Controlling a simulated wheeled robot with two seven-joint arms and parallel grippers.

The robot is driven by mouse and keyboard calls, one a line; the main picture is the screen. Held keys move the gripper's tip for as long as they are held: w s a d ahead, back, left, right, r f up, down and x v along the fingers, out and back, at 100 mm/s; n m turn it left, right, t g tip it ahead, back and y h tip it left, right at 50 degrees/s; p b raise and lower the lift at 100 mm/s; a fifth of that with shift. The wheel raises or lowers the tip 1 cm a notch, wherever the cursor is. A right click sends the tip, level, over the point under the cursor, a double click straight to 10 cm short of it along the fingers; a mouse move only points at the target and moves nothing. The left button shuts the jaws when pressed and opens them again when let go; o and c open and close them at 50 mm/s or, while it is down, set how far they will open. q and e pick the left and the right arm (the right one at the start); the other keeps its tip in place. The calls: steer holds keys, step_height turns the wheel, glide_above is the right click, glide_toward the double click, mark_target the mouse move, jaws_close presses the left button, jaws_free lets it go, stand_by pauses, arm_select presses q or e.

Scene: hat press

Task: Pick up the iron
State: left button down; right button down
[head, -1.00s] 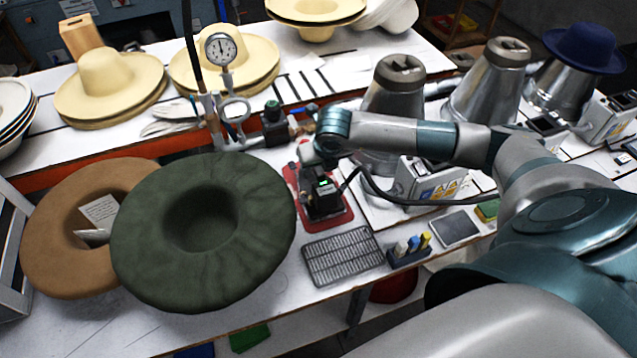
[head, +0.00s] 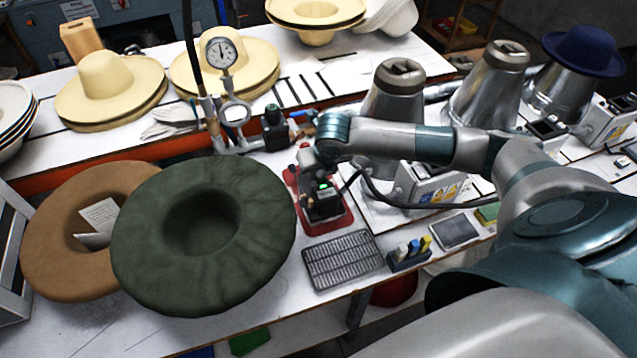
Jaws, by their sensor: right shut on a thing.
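The iron (head: 305,158) stands on a red pad (head: 334,226) in the middle of the table. Only a bit of its red and grey body shows, as my right gripper (head: 318,208) covers most of it. The right gripper is black with a small green light and points down over the iron. It is shut on the iron, though the fingertips are mostly hidden. I cannot tell whether the iron touches the pad. My left gripper is not in view.
A green felt hat (head: 262,240) and a brown one (head: 50,245) lie to the left. A metal grid (head: 345,260) and a marker holder (head: 408,258) are in front. Metal cones (head: 392,105) stand behind my right arm. A pressure gauge (head: 221,53) rises at the back.

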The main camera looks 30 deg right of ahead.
steer(key=shift+w+r, duration=0.15)
steer(key=shift+r, duration=0.15)
steer(key=shift+r+b, duration=0.35)
steer(key=shift+b, duration=0.1)
steer(key=shift+r+b, duration=0.75)
steer(key=shift+r, duration=0.55)
steer(key=shift+d+r, duration=0.15)
steer(key=shift+r, duration=0.1)
steer(key=s+d+r+b, duration=0.4)
steer(key=d+r+b, duration=0.2)
steer(key=d, duration=0.4)
steer(key=shift+s+d+r, duration=0.3)
steer(key=shift+r, duration=0.2)
